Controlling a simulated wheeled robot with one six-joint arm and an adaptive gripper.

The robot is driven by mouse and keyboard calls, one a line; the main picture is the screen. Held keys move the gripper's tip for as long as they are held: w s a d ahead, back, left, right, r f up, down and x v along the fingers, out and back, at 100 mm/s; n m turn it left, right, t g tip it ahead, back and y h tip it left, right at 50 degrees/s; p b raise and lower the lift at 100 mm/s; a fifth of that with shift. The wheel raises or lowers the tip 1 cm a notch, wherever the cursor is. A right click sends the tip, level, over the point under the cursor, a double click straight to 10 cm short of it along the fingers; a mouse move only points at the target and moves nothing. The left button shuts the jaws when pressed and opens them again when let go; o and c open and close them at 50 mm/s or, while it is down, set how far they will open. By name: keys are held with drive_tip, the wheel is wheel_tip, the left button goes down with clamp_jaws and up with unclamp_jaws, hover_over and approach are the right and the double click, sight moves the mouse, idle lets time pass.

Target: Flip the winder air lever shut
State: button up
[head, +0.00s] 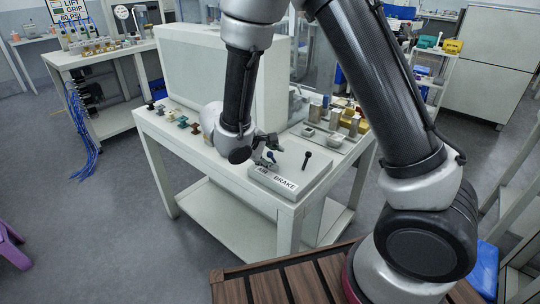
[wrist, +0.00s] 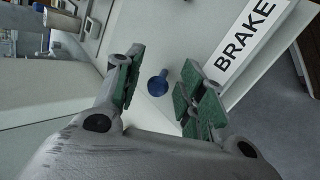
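The control plate (head: 316,178) on the white bench carries a blue-tipped lever (head: 271,156) behind the AIR label (head: 262,170). A black lever (head: 307,157) stands to the right, behind the BRAKE label (head: 285,183). My gripper (head: 265,147) is at the blue lever. In the wrist view my gripper (wrist: 158,78) is open, and the round blue knob (wrist: 157,84) shows between its green-padded fingers. A gap shows on both sides of the knob; I cannot tell how deep it sits. The BRAKE label (wrist: 245,38) is to the right. The lever's shaft is mostly hidden.
A large white housing (head: 215,72) stands behind my gripper on the bench. Several small connectors (head: 180,119) line the bench's left edge. Metal blocks and small bowls (head: 330,125) stand at the back right. A wooden slatted surface (head: 290,283) is in front.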

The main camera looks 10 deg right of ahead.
drive_tip(key=shift+a+r, duration=0.1)
drive_tip(key=v, duration=1.2)
